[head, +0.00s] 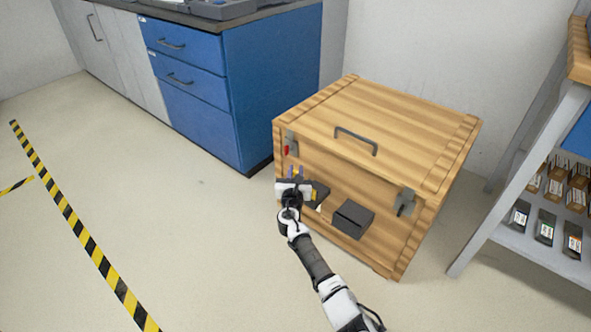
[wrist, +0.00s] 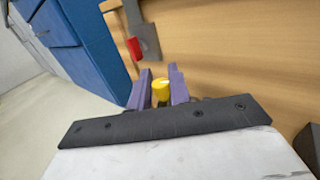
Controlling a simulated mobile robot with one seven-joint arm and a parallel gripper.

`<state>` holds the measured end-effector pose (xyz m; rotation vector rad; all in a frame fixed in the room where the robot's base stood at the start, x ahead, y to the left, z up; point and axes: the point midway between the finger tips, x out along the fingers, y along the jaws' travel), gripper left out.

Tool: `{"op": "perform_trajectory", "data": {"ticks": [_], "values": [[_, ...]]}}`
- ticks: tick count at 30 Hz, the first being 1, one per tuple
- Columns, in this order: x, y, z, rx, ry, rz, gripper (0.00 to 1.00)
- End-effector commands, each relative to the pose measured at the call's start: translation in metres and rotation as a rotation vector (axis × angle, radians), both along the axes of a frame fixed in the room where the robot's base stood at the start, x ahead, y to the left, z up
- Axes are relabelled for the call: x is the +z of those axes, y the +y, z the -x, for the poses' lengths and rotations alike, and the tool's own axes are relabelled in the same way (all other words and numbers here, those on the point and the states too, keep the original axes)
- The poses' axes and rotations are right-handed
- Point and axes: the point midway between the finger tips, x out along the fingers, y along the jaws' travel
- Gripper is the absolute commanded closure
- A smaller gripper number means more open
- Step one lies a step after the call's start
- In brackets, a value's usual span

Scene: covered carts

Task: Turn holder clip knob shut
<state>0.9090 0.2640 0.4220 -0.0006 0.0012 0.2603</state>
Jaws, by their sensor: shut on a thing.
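A yellow knob (wrist: 161,90) with a pale mark on top, which I take for the holder clip knob, sits between the purple fingers of my gripper (wrist: 158,84) in the wrist view. The fingers are shut on it, one on each side. In the head view my gripper (head: 295,172) is at the left part of the front of a wooden crate (head: 340,185). The gripper body hides much of what lies behind it there. The knob's base and the clip itself are hidden by the fingers.
A grey latch with a red tab (head: 287,150) is close above my gripper; the tab also shows in the wrist view (wrist: 134,48). A dark box (head: 353,219) juts from the crate front. Blue drawers (head: 190,80) stand left behind, a shelf rack (head: 520,215) right.

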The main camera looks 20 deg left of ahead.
Motion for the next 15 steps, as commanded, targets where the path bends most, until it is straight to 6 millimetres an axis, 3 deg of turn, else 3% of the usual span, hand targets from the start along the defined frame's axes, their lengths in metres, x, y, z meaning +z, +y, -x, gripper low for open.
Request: {"op": "perform_trajectory", "data": {"ticks": [15], "values": [[-0.0042,-0.0029,-0.0025,0.435,-0.004,0.001,1.00]]}}
